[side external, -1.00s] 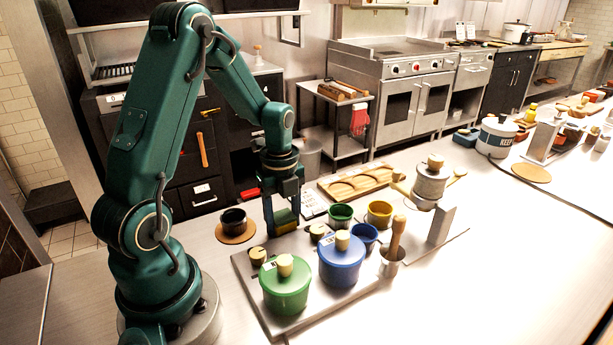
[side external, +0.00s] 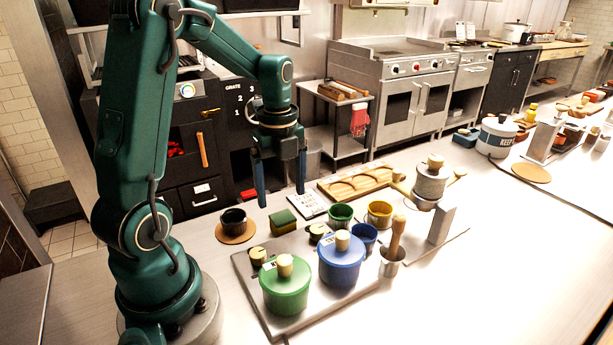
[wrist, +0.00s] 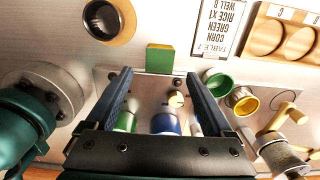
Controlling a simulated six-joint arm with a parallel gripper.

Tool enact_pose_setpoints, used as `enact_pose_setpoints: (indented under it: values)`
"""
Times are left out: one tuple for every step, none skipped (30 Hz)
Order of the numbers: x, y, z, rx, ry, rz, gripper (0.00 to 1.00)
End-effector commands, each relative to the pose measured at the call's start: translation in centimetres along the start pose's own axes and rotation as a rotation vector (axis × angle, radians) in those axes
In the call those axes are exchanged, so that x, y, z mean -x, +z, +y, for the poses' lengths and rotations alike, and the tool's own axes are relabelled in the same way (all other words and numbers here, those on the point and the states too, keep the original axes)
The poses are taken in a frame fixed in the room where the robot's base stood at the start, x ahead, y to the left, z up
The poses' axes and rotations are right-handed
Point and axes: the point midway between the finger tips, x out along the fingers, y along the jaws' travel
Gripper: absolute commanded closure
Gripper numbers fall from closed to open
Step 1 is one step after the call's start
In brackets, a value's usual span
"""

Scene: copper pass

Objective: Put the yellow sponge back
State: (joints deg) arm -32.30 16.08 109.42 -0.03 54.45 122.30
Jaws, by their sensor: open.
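The yellow sponge (side external: 283,226) with a green top lies on the steel counter, just behind the back edge of the grey tray. In the wrist view the sponge (wrist: 159,59) sits beyond and between my fingertips, left of the printed card. My gripper (side external: 281,196) is open and empty, raised above the counter with its fingers pointing down. Its fingers (wrist: 157,85) stand wide apart in the wrist view, with clear space between them and the sponge.
The grey tray (side external: 262,303) holds a green lidded pot (side external: 286,292) and a blue lidded pot (side external: 341,265). A dark cup on a round coaster (side external: 236,233) stands left of the sponge. The printed card (side external: 310,205) and wooden board (side external: 358,183) lie right of it.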

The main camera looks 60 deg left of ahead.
Motion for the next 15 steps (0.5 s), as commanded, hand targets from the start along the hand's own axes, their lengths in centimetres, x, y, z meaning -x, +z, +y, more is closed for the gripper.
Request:
enact_pose_setpoints:
  values:
    - [1.1,0.1,-0.1,0.000,-0.006,-0.004,0.14]
    - [1.6,0.1,-0.1,0.000,-0.006,-0.004,0.14]
    - [2.2,0.1,-0.1,0.000,-0.005,-0.003,0.14]
    - [2.6,0.1,-0.1,0.000,-0.004,-0.003,0.14]
    - [3.0,0.0,-0.1,0.000,-0.004,-0.002,0.14]
    - [3.4,0.0,-0.1,0.000,-0.003,-0.002,0.14]
    - [3.6,0.0,0.0,0.000,-0.002,-0.001,0.14]
    - [3.9,0.0,-0.1,0.000,-0.002,-0.001,0.14]
    - [4.1,0.0,0.0,0.000,-0.001,0.000,0.14]
    - [4.3,-0.1,0.0,0.002,-0.002,-0.001,0.14]
    - [4.5,-0.1,0.0,0.008,-0.004,-0.002,0.14]
    - [4.7,-0.4,0.1,0.022,-0.008,-0.004,0.14]
    - [4.9,-0.6,0.1,0.042,-0.013,-0.007,0.14]
    - [5.1,-0.9,0.1,0.067,-0.022,-0.012,0.14]
    - [5.4,-1.6,0.3,0.111,-0.036,-0.017,0.14]
